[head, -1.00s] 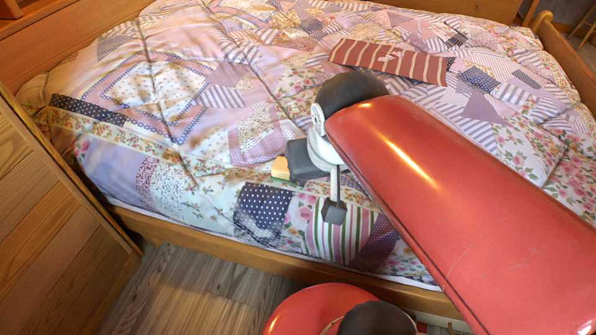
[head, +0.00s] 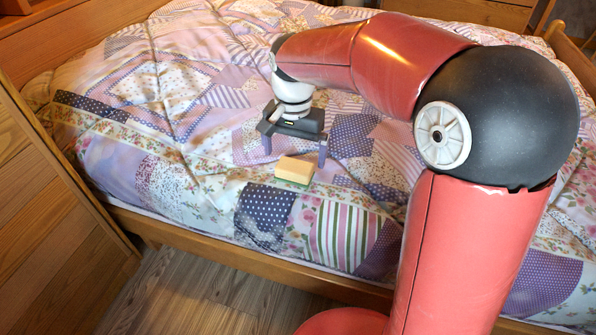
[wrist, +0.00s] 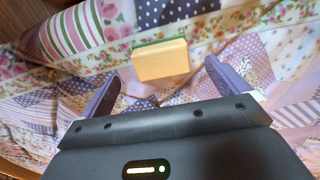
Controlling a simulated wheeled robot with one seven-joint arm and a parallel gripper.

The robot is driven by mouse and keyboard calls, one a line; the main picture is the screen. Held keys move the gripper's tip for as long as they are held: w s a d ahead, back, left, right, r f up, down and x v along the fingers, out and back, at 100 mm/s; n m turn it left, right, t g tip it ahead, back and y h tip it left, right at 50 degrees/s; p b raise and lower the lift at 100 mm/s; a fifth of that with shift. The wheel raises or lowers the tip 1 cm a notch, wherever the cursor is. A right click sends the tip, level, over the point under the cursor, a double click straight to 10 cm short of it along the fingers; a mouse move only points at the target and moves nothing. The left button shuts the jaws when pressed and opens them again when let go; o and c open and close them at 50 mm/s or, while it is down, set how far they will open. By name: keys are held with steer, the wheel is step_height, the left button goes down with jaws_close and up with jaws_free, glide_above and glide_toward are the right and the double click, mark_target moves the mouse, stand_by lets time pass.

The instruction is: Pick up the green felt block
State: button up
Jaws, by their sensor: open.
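The green felt block (head: 294,170) lies on the patchwork quilt near the front of the bed. It has a pale wooden body and a green layer along one side. In the wrist view the block (wrist: 161,60) is ahead of the fingers and roughly centred between them, with its green edge on the far side. My gripper (head: 294,152) is open and empty, fingers pointing down, just behind the block in the head view. The gripper (wrist: 157,88) also shows in the wrist view, with both fingers apart from the block.
The quilt (head: 190,150) is soft and uneven around the block. A wooden bed rail (head: 230,250) runs along the front. A wooden cabinet (head: 50,210) stands at the left. The quilt left of the block is clear.

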mark_target(294, 165)
step_height(294, 165, down, 6)
steer(key=shift+w+r+b, duration=0.15)
steer(key=shift+r+b, duration=0.1)
steer(key=shift+b, duration=0.2)
steer(key=c, duration=1)
